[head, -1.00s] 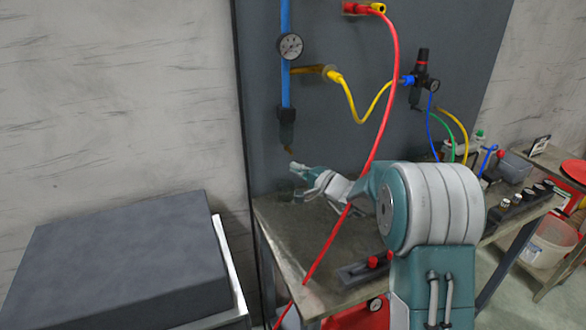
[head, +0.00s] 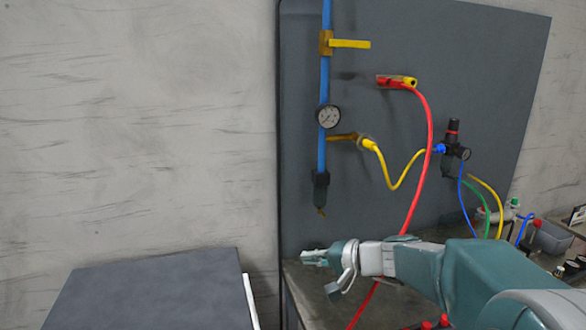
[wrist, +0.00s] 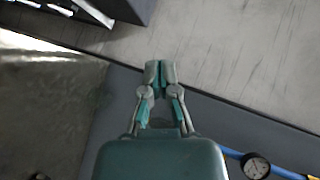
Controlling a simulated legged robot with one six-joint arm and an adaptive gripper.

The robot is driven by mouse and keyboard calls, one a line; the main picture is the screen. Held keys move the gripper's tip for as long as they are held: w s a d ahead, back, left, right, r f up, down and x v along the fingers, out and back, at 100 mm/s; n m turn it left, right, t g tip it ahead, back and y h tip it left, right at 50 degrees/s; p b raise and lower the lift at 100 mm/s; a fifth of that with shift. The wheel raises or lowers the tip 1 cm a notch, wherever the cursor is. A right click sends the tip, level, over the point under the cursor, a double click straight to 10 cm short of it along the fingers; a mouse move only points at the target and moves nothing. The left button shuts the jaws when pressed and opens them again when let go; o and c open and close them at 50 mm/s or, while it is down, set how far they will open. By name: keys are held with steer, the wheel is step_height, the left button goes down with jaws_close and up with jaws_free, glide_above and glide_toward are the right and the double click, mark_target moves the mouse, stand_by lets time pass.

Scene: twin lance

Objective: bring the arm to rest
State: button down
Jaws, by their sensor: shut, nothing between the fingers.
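My gripper (head: 313,257) is at the end of my arm in the head view, low and pointing left, in front of the dark panel's lower left part. In the wrist view my gripper (wrist: 160,66) has its fingertips together with nothing between them. It appears apart from the panel and the bench, though its exact distance from them is hard to judge. My arm reaches in from the lower right of the head view and covers part of the bench.
The dark panel (head: 480,70) carries a blue pipe (head: 324,90) with a gauge (head: 328,116), a red hose (head: 425,170), a yellow hose (head: 390,180) and a black regulator (head: 453,145). A workbench (head: 316,300) stands below. A dark box (head: 150,295) is at lower left.

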steer(key=s+d+n+h, duration=0.1)
steer(key=s+d+h, duration=0.3)
steer(key=s, duration=0.5)
steer(key=s+d+f+n+h, duration=0.1)
steer(key=s+d+h, duration=0.3)
steer(key=s, duration=0.5)
steer(key=s+d+f+n+g+h, duration=0.1)
steer(key=s+d+n+h, duration=0.1)
steer(key=s, duration=0.7)
steer(key=shift+d+h, duration=0.9)
steer(key=shift+d, duration=0.15)
steer(key=shift+s+a, duration=0.1)
steer(key=shift+a, duration=0.05)
steer(key=shift+r, duration=0.1)
